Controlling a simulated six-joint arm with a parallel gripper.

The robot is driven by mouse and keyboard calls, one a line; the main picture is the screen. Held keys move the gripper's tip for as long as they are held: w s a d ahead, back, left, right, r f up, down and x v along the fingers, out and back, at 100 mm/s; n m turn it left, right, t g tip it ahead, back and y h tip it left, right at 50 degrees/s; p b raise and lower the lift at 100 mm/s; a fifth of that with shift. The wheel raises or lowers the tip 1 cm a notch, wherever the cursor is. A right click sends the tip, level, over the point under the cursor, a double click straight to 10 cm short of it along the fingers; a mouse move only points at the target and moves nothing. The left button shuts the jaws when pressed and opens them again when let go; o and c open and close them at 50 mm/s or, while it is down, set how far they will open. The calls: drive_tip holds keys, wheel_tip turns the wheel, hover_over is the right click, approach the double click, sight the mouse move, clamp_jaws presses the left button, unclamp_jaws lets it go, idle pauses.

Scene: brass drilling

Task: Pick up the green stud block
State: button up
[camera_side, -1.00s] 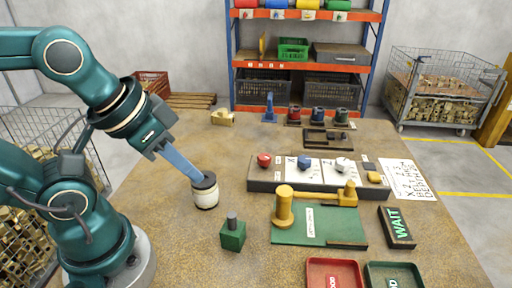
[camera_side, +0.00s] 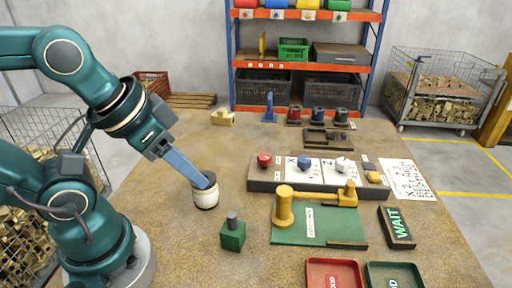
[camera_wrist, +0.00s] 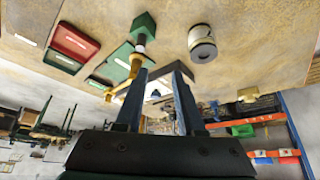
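The green stud block (camera_side: 233,236) stands upright on the brown table, in front of my gripper, with a grey stud on top. It also shows at the top of the wrist view (camera_wrist: 144,26). My gripper (camera_side: 200,181) has blue fingers and points down to the right. In the side view its tips overlap the dark top of a white cylinder (camera_side: 206,197); I cannot tell whether they touch it. In the wrist view my gripper (camera_wrist: 161,68) is open with a gap between its fingers, and the block and cylinder both lie beyond the tips.
A green plate (camera_side: 325,232) with a yellow clamp-like part (camera_side: 284,207) lies right of the block. Behind it is a long base (camera_side: 265,185) with red, blue and white knobs. Red (camera_side: 334,264) and green (camera_side: 392,268) trays sit at the front right. The table left of the block is clear.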

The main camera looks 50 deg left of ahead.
drive_tip(key=o, duration=0.5)
drive_tip(key=n+g, duration=0.2)
drive_tip(key=n, duration=0.4)
hover_over(232, 215)
drive_tip(key=a, duration=0.2)
wheel_tip(232, 215, down, 3)
drive_tip(key=f+g, duration=0.1)
drive_tip(key=f, duration=0.1)
drive_tip(key=d+f+g, duration=0.1)
drive_tip(key=f, duration=0.1)
drive_tip(key=f+n+g, duration=0.1)
drive_tip(key=f, duration=0.1)
drive_tip(key=shift+w+d+f, duration=0.2)
drive_tip(key=shift+d+f, duration=0.15)
drive_tip(key=shift+d, duration=0.05)
drive_tip(key=shift+s+f+g, duration=0.2)
drive_tip(key=shift+f+g, duration=0.1)
drive_tip(key=shift+f, duration=2.55)
